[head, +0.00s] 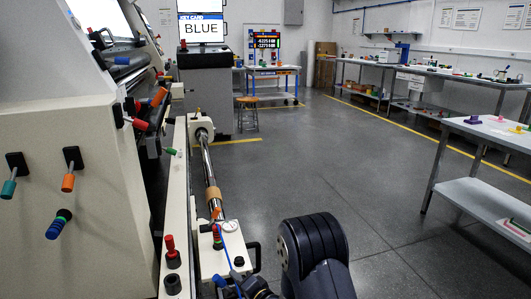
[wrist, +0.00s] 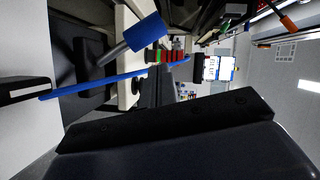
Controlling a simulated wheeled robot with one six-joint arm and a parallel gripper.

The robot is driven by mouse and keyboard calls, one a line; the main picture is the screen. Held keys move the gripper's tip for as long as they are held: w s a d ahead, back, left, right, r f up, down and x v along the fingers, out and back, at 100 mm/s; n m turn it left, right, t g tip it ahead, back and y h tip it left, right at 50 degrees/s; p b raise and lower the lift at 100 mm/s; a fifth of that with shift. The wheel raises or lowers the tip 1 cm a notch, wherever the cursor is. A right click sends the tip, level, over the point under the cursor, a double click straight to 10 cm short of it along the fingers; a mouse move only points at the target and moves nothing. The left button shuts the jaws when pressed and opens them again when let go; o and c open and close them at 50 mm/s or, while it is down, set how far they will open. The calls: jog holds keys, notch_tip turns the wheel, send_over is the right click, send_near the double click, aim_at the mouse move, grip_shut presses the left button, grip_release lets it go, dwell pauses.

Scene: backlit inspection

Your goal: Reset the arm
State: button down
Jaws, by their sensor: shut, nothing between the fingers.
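In the wrist view, the dark fingers of my gripper (wrist: 159,78) show past the black housing, closed together with nothing between them. A blue-ended lever (wrist: 144,31) on a grey shaft and a thin blue rod (wrist: 95,85) lie just beyond the gripper. I cannot tell whether the gripper touches the rod. In the head view, my dark, rounded arm link (head: 315,252) is low in the picture, right of the machine rail. My gripper cannot be made out clearly there.
A large pale machine (head: 75,150) with coloured handles fills the left. A screen (head: 203,28) reads "KEY CARD" and "BLUE". A white-topped table (head: 492,133) with small coloured items stands at right. A stool (head: 247,112) stands at the back. The grey floor between is clear.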

jog(key=d+m, duration=0.1)
jog(key=d+f+m+y, duration=0.1)
jog(key=w+d+m+t, duration=0.1)
jog(key=shift+d+f+m+b, duration=0.1)
jog(key=shift+f+m+b, duration=0.1)
jog(key=shift+m+b, duration=0.15)
jog(key=shift+w+d+f+m+t+y+b, duration=0.15)
jog(key=shift+d+f+m+t, duration=0.25)
jog(key=shift+m, duration=0.4)
jog(key=shift+w+d+f+m+t+y+b, duration=0.1)
jog(key=shift+d+f+m+t+y, duration=0.25)
jog(key=shift+m, duration=0.5)
jog(key=shift+w+d+f+m+t+y+b, duration=0.2)
jog(key=shift+d+m, duration=0.25)
jog(key=shift+m, duration=0.35)
jog(key=shift+s, duration=0.15)
